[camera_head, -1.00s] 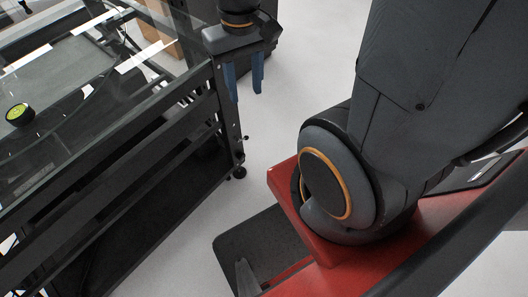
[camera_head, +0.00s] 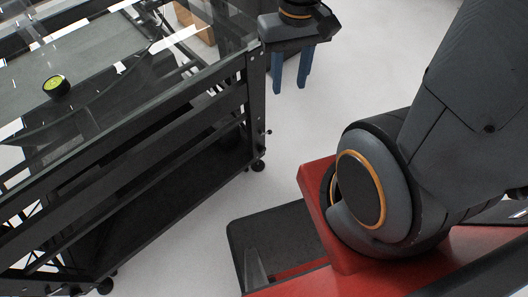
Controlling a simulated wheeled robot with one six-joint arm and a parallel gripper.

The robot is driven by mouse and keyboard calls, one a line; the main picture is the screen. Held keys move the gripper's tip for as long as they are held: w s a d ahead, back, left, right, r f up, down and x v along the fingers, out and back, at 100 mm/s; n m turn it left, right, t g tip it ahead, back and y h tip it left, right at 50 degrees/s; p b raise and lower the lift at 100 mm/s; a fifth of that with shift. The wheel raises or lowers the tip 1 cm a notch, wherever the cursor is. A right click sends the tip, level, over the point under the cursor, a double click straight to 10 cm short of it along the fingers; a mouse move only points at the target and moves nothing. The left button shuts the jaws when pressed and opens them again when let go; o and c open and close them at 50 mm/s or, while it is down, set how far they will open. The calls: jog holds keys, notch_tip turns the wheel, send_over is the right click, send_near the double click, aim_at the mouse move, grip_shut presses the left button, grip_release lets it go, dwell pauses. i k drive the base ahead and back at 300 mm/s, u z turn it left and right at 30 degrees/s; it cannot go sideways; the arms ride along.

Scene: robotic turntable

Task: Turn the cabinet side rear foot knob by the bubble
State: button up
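A round bubble level (camera_head: 56,86) with a yellow-green face sits on the glass top of the black frame at left. The black frame (camera_head: 180,128) stands on small feet. One round black foot knob (camera_head: 258,166) shows at the bottom of its near right corner post, and another foot (camera_head: 105,286) shows at the lower left. I cannot tell which one is the cabinet side rear foot. My gripper (camera_head: 289,86) points down beside the upper part of the corner post, well above the foot knob. Its two blue fingers are apart with nothing between them.
A small dark fitting (camera_head: 268,132) sticks out of the corner post above the foot. Pale floor (camera_head: 340,90) lies clear to the right of the post. My red base and arm fill the lower right. Brown boxes (camera_head: 190,20) stand at the back.

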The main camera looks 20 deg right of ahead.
aim_at(262, 150)
jog(key=u, duration=0.55)
jog(key=k, duration=1.05)
jog(key=u, duration=0.7)
